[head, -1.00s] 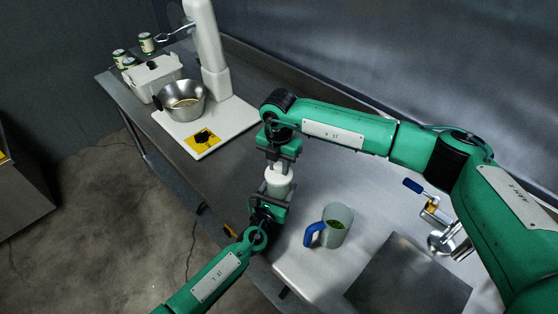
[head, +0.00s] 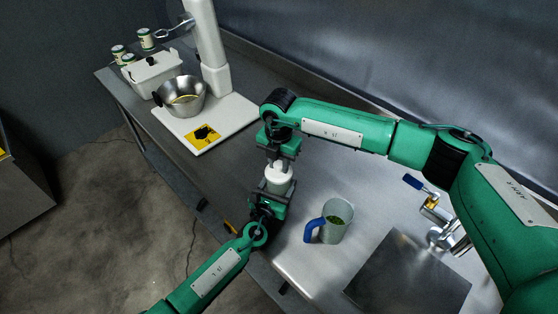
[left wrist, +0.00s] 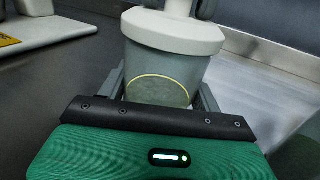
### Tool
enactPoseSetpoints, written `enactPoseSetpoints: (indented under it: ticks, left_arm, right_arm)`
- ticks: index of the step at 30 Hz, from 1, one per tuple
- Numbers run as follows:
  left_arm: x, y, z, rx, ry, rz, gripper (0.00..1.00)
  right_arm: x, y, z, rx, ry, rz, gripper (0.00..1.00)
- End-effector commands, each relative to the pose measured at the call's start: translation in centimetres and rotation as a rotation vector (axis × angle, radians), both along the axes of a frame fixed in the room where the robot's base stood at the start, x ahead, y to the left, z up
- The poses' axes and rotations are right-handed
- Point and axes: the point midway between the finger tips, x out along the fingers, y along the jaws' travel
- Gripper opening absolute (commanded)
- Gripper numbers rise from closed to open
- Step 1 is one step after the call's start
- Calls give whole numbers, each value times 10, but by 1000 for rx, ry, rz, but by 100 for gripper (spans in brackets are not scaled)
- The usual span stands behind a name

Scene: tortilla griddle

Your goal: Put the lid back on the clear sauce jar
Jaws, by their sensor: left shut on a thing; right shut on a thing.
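The clear sauce jar (left wrist: 165,75) stands between the fingers of my left gripper (head: 276,188), which is shut on it; its pale round bottom shows through the wall in the left wrist view. The white lid (head: 280,173) is at the jar's mouth, and in the left wrist view the lid (left wrist: 173,32) covers the rim. I cannot tell if it is fully seated. My right gripper (head: 279,158) is above, shut on the lid's top knob. Both grippers are over the table's front part, and they hide much of the jar in the head view.
A grey jug with a blue handle (head: 335,222) stands right of the grippers on the metal table (head: 300,262). A steel bowl (head: 180,97) sits on a white stand (head: 238,115) at the back left, near a white box (head: 150,75) and several cans. A tap (head: 432,208) is at right.

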Motion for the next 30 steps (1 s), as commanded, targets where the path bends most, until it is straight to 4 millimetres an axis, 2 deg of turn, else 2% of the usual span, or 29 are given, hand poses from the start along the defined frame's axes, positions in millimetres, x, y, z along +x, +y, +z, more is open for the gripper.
enactPoseSetpoints:
  ticks: [6, 7, 10, 20, 23, 30]
  left_arm:
    - [0, 0, 1, 0, -1, 0, 24]
    - [0, 0, 1, 0, -1, 0, 24]
    - [0, 0, 1, 0, -1, 0, 24]
    - [0, 0, 1, 0, -1, 0, 24]
    - [0, 0, 1, 0, -1, 0, 24]
    - [0, 0, 1, 0, -1, 0, 24]
  right_arm:
    - [0, 0, -4, 0, 0, 0, 0]
    - [0, 0, -4, 1, 0, 0, 32]
    - [0, 0, -4, 0, 0, 0, 52]
    - [0, 0, -1, 1, 0, 0, 52]
    - [1, 0, 10, 1, -2, 0, 52]
    - [1, 0, 59, 1, -4, 1, 52]
